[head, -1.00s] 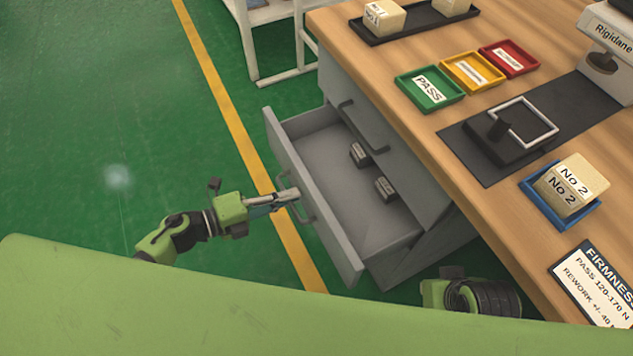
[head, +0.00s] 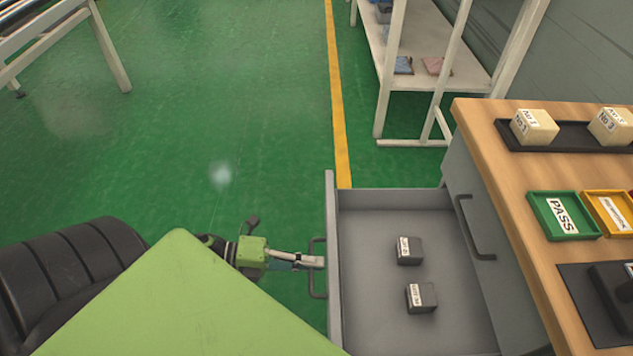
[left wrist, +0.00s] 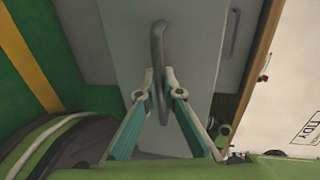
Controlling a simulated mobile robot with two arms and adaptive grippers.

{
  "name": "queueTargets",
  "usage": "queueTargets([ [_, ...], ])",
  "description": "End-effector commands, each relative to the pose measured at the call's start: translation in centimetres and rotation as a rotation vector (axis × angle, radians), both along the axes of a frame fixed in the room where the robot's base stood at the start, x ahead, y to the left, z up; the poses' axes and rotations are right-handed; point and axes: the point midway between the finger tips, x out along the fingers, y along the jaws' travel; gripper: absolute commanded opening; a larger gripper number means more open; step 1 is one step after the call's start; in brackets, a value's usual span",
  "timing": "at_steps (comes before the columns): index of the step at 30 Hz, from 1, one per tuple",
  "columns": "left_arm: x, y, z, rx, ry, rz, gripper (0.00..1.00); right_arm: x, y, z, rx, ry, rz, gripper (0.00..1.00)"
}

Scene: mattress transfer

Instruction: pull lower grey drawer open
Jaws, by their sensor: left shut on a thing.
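The lower grey drawer (head: 375,275) stands pulled out from the cabinet in the head view. Two small dark labelled blocks, one (head: 409,250) behind the other (head: 421,297), lie on its floor. My left gripper (head: 318,262) is at the drawer's front and shut on its handle (head: 314,285). In the left wrist view the two fingers (left wrist: 157,90) close around the handle bar (left wrist: 160,50). My right gripper is not seen in the current frames.
The wooden bench (head: 490,150) above the cabinet holds a black tray (head: 560,146) with foam blocks, a green PASS tray (head: 563,215) and a yellow tray (head: 607,212). A white shelf rack (head: 455,75) stands behind. Green floor left of the drawer is clear.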

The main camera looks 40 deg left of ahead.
Motion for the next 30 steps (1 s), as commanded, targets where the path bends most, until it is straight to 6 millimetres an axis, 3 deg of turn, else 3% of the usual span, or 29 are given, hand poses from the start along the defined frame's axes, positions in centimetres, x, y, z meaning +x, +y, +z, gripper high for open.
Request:
queueTargets([
  [6, 0.1, 0.0, 0.0, 0.001, -0.001, 0.001, 0.0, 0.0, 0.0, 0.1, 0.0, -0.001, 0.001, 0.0],
  [7, 0.1, 0.0, 0.0, 0.001, -0.001, 0.001, 0.14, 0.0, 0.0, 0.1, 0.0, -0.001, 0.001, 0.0],
  [19, -0.2, 0.3, 0.0, 0.001, 0.002, 0.0, 0.14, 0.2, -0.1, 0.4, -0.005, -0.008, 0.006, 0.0],
  [23, -1.3, 1.7, 0.3, 0.002, 0.005, 0.002, 0.14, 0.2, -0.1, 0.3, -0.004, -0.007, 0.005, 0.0],
  [30, -4.3, 5.8, 1.4, 0.003, 0.004, 0.001, 0.14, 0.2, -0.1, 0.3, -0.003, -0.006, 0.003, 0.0],
])
